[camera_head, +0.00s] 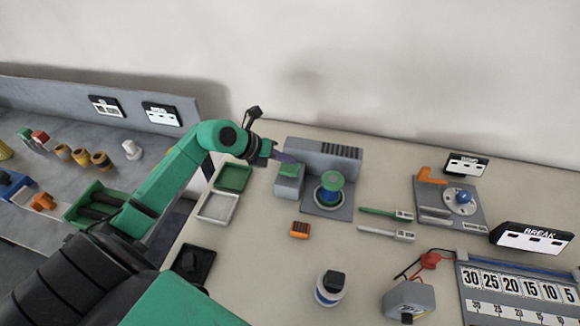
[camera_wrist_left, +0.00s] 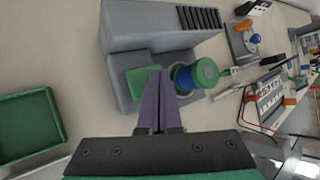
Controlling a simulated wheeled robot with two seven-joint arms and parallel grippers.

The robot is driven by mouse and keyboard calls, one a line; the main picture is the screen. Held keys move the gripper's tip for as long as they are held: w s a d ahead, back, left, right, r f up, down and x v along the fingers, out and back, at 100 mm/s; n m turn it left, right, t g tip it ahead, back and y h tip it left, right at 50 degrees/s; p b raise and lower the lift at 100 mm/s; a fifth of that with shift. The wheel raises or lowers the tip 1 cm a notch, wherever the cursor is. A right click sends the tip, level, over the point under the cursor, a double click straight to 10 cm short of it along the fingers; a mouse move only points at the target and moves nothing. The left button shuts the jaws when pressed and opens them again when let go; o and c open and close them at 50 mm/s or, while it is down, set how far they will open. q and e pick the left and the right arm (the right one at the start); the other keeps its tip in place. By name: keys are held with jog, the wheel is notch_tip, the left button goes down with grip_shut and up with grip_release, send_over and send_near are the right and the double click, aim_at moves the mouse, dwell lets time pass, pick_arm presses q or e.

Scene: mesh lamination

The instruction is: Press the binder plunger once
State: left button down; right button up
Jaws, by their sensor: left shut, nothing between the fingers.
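A grey bench machine (camera_head: 318,153) stands at the middle of the table, with a green pad on its left block (camera_head: 289,170). A blue cylinder with a green top (camera_head: 330,188) stands upright on its base. A white jar with a blue band and a black top (camera_head: 330,288) stands nearer the front. I cannot tell for certain which part is the binder plunger. My left gripper (camera_head: 287,158) is shut and empty above the green pad. In the left wrist view its fingers (camera_wrist_left: 157,78) overlap the pad (camera_wrist_left: 140,80), left of the blue cylinder (camera_wrist_left: 195,75); contact is unclear.
A green tray (camera_head: 233,178) and a white tray (camera_head: 217,207) lie left of the machine. An orange block (camera_head: 300,230) and two thin tools (camera_head: 386,214) lie near it. A grey plate with a blue knob (camera_head: 462,197) and a number board (camera_head: 520,295) are at right.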

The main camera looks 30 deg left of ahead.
aim_at(290, 168)
dwell(0.8)
pick_arm(q)
jog(key=shift+f+b, duration=0.4)
jog(key=shift+f, duration=0.05)
jog(key=shift+s+f+b, duration=0.1)
jog(key=shift+f+b, duration=0.8)
jog(key=shift+f, duration=0.3)
dwell(0.8)
jog(key=shift+r, duration=0.1)
jog(key=shift+r+p, duration=1.15)
jog(key=shift+r, duration=0.35)
notch_tip(290, 168, up, 5)
jog(key=p, duration=0.4)
jog(key=shift+r, duration=0.15)
